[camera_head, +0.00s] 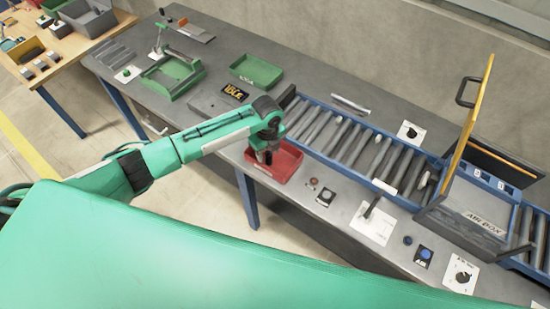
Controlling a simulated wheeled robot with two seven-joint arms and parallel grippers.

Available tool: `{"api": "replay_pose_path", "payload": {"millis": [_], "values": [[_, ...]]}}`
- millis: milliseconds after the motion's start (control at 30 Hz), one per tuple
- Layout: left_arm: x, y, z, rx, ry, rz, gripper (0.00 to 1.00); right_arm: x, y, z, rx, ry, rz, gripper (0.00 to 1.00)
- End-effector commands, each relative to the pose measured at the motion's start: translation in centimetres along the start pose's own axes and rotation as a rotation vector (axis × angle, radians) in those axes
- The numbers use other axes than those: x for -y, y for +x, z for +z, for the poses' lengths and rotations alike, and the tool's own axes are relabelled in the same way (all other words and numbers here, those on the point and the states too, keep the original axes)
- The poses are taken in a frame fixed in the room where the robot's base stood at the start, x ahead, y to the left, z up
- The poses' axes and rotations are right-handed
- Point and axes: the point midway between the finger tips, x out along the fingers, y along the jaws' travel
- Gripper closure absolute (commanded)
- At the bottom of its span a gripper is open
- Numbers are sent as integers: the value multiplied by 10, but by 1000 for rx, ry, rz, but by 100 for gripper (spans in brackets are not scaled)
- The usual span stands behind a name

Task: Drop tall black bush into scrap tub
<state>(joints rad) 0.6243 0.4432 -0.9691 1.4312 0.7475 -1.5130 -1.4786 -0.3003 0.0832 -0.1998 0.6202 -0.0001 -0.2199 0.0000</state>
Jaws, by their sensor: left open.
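A red tub (283,170) stands at the near edge of the grey bench, left of the roller conveyor. My left gripper (265,157) points down over the left part of this tub; its dark fingers are small and partly overlap the tub's inside. It is open. I cannot make out a tall black bush for certain; the gripper hides part of the tub floor, and dark fingers and any dark part there look alike. A small dark round piece (407,240) lies on the bench further right. My right gripper is not in view.
A roller conveyor (350,140) with blue rails runs along the bench to a grey box station with an orange-edged raised frame (470,115). Green trays (256,69) stand further back. Small controls, including a lever plate (372,222), line the near bench edge.

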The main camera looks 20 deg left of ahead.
Motion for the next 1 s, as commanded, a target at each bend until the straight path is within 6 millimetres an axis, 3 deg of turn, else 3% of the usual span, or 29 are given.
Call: {"api": "replay_pose_path", "payload": {"millis": [167,500,700,1000], "values": [[1,-14,1,2,0,-4,52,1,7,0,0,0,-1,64],[1,-88,1,3,1,-5,52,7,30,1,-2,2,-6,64],[1,-123,1,1,1,-3,52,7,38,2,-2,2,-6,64],[0,-138,0,0,0,0,52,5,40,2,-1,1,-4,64]]}}
